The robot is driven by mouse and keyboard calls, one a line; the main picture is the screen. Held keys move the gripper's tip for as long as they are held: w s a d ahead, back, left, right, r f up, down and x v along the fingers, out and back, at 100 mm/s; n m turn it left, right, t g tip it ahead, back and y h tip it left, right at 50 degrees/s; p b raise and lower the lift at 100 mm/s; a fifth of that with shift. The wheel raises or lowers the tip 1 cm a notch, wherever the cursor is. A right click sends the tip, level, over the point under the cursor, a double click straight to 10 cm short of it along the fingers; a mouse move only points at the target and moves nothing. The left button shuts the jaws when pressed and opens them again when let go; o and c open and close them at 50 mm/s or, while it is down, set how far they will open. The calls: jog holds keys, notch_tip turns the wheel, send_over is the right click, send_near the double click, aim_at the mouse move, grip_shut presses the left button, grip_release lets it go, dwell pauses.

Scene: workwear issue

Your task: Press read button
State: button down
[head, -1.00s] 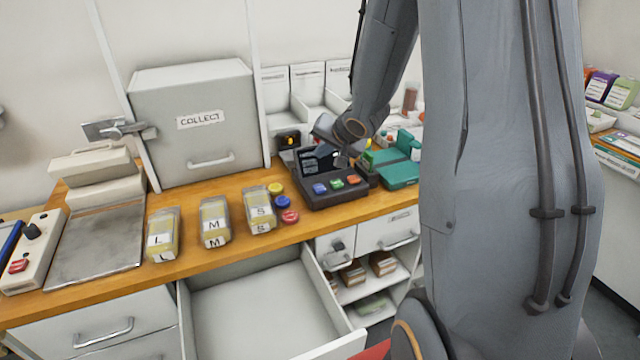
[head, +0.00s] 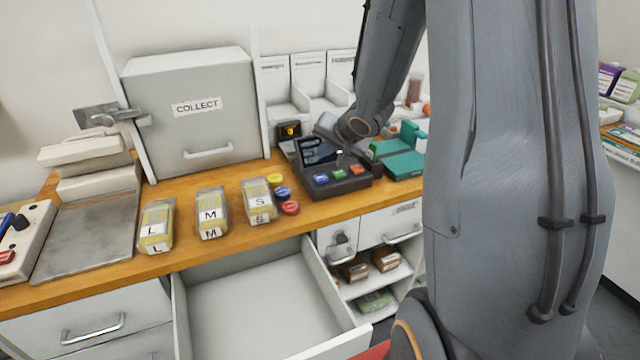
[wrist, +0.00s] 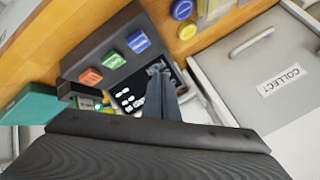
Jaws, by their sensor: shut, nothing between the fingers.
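A dark console (head: 345,190) stands on the wooden counter, with a blue button (head: 321,178), a green button (head: 339,174) and an orange-red button (head: 355,170) along its front. In the wrist view the blue button (wrist: 139,41), green button (wrist: 114,60) and orange-red button (wrist: 91,77) lie in a row with white labels too small to read. My gripper (wrist: 160,82) is shut and empty, with its fingertips over the console's dark panel (wrist: 126,96), behind the button row. I cannot tell whether the tips touch the panel. My arm partly hides the console's back in the head view.
A teal device (head: 402,163) stands right of the console. Yellow, blue and red round caps (head: 290,208) and labelled bags (head: 211,214) lie to its left. A COLLECT cabinet (head: 190,130) stands behind them. An open drawer (head: 262,302) juts out below the counter.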

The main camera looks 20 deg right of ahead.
aim_at(323, 179)
notch_tip(323, 179, down, 4)
jog(key=b, duration=0.3)
jog(key=shift+r, duration=0.15)
jog(key=shift+f+b, duration=0.45)
jog(key=shift+f, duration=0.15)
jog(key=shift+f, duration=0.1)
dwell(1.2)
jog(key=shift+f, duration=0.35)
jog(key=shift+f, duration=0.5)
dwell(0.8)
jog(key=shift+r, duration=0.15)
jog(key=shift+r+p, duration=0.8)
jog(key=shift+p, duration=0.35)
